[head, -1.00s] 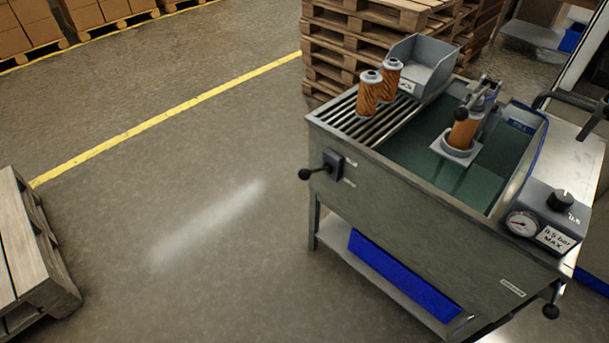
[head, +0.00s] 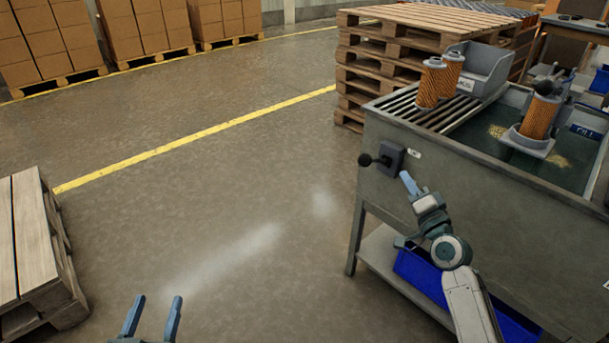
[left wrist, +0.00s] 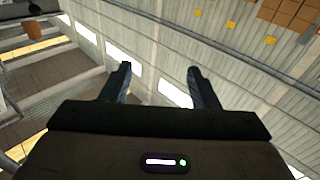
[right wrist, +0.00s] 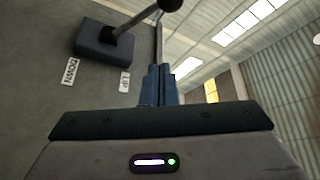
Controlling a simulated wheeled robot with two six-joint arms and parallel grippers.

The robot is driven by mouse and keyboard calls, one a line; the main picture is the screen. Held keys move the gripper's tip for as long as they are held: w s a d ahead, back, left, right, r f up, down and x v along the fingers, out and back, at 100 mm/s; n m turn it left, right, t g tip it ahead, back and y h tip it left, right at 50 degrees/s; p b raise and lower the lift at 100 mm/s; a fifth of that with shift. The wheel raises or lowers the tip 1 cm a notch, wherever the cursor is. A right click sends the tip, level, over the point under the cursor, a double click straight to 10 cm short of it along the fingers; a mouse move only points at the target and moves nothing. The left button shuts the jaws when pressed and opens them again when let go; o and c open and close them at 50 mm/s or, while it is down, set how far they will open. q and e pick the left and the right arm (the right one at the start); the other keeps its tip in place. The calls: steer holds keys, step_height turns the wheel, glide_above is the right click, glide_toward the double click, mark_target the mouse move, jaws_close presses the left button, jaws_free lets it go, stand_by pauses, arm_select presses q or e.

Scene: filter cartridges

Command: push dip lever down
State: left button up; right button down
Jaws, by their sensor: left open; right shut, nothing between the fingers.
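The lever (head: 366,160) is a rod with a black ball end. It sticks out from a dark box (head: 391,161) on the tank's side, and the ball points left. In the right wrist view the lever's ball (right wrist: 170,4) is at the top edge, beyond the fingers, with the box (right wrist: 104,42) and small labels beside it. My right gripper (head: 406,181) is shut and empty, just below and right of the lever, apart from it in the head view. My left gripper (head: 156,300) is open and empty, low over the floor area, far from the tank.
The grey tank (head: 480,190) has a slatted rack holding two orange cartridges (head: 429,87) and a grey bin (head: 480,72). Another cartridge (head: 541,117) stands on a carrier over the liquid. A blue container (head: 422,275) sits on the lower shelf. Open floor lies left, with a pallet (head: 35,240).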

arm_select(q)
steer(key=shift+s+a+r+t+b, duration=0.1)
steer(key=shift+s+r+t+b, duration=0.1)
steer(key=shift+r+t, duration=0.95)
steer(key=shift+s+r+t+b, duration=0.15)
steer(key=shift+r+t, duration=0.3)
steer(key=shift+r, duration=1.35)
arm_select(e)
steer(key=w+a+r, duration=0.1)
steer(key=w+a, duration=0.4)
steer(key=w, duration=0.2)
steer(key=shift+w+a+r, duration=0.4)
steer(key=shift+t+y, duration=0.3)
